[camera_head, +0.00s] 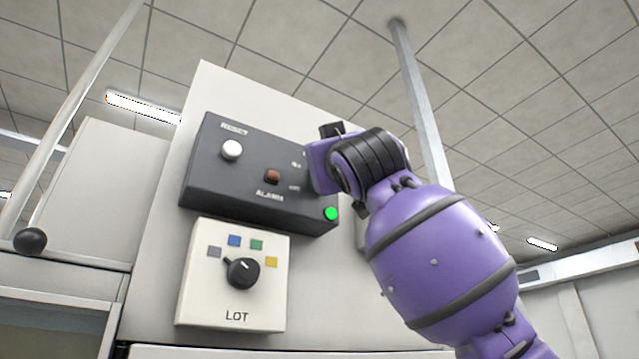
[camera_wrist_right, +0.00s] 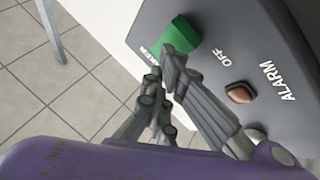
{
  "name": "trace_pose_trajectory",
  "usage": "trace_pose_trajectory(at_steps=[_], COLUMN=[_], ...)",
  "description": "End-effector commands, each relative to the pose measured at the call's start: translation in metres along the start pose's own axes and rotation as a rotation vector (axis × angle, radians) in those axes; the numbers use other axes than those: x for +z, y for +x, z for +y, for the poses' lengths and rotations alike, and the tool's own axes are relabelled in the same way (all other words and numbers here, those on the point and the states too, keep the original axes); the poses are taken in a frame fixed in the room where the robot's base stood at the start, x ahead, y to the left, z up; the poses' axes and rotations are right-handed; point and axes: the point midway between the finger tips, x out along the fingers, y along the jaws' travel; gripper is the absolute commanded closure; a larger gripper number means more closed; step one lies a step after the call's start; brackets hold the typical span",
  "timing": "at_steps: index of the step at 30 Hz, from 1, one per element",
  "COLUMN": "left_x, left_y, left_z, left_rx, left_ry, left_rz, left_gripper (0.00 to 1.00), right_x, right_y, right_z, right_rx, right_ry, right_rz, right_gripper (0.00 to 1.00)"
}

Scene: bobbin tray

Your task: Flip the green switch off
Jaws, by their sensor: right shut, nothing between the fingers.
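The green switch (camera_wrist_right: 183,34) stands out from the dark control box (camera_wrist_right: 216,20) in the right wrist view. An "OFF" label is printed beside it, towards the red-brown alarm lamp. My right gripper (camera_wrist_right: 171,60) is shut and empty, with its fingertips right at the switch; I cannot tell whether they touch. In the head view my right gripper (camera_head: 322,160) is in front of the right part of the control box (camera_head: 225,185) and hides the switch. My left gripper is not in view.
The box also carries a white reset button (camera_head: 231,149), the alarm lamp (camera_head: 272,176) and a lit green lamp (camera_head: 331,213). Below it is a cream LOT panel (camera_head: 200,310) with a black knob (camera_head: 242,272). A ball-ended lever (camera_head: 30,241) stands at the far left.

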Motion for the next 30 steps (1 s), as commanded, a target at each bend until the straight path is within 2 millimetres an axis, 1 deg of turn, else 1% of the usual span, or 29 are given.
trace_pose_trajectory(at_steps=[1, 11, 22, 30], left_x=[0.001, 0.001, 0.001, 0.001], left_y=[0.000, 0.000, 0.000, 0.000], left_z=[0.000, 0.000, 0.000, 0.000], left_rx=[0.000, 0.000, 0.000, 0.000], left_ry=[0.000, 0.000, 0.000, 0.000], left_rz=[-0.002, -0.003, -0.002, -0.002], left_gripper=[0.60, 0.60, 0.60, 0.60], right_x=[0.005, 0.009, 0.009, 0.002], right_y=[0.002, 0.005, 0.004, -0.006], right_z=[-0.001, -0.002, 0.000, 0.008], right_rx=[0.000, 0.000, 0.001, 0.001], right_ry=[0.001, 0.001, 0.001, 0.002], right_rz=[-0.008, -0.012, -0.012, -0.009], right_gripper=[1.00, 1.00, 1.00, 1.00])
